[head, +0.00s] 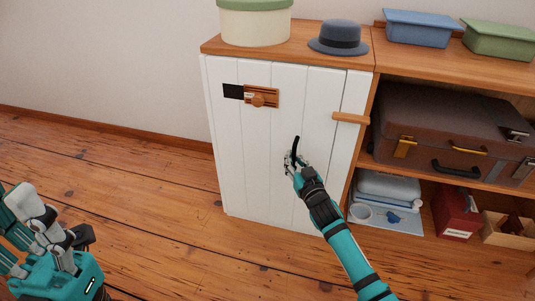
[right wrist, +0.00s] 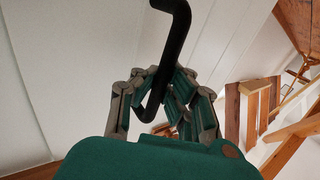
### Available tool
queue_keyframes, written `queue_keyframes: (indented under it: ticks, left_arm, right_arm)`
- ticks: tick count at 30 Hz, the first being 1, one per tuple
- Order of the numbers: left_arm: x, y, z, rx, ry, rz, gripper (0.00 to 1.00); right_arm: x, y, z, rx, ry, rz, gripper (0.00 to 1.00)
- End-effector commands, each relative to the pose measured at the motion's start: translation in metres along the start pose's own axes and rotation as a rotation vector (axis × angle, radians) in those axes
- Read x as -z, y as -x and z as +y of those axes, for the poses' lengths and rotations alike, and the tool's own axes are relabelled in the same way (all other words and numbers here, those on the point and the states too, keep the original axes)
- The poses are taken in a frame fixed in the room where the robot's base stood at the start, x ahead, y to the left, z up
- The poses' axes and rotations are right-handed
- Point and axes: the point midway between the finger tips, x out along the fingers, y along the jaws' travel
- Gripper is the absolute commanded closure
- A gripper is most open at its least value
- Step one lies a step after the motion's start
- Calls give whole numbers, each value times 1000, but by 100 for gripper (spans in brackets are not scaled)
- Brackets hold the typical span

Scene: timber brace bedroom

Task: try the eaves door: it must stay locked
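The eaves door (head: 245,150) is a white plank door on the front of a low cupboard and looks shut. A wooden latch with a round knob (head: 258,99) sits near its top, beside a black plate (head: 233,91). A wooden bar (head: 350,118) lies across the door's right edge. A black curved handle (head: 296,146) stands out at the door's middle. My right gripper (head: 293,162) is closed around its lower part; in the right wrist view the handle (right wrist: 174,45) passes between the fingers. My left gripper (head: 45,225) is open and empty at lower left, away from the door.
A round cream box (head: 255,25) and a blue-grey hat (head: 339,38) stand on top. Shelves at right hold a brown suitcase (head: 455,125), a red box (head: 455,212) and several bins. The wooden floor (head: 110,165) left of the cupboard is clear.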

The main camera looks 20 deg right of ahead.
Motion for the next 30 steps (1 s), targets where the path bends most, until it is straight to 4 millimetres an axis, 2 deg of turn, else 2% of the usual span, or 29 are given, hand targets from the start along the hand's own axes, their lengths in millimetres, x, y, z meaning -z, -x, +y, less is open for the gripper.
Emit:
queue_keyframes:
  ticks: [27,30]
  left_arm:
    - [1,0,0,1,1,-3,64]
    - [1,1,0,1,1,-5,64]
  right_arm:
    - [-2,-4,7,-6,2,-6,100]
    - [-2,-4,7,-6,2,-6,86]
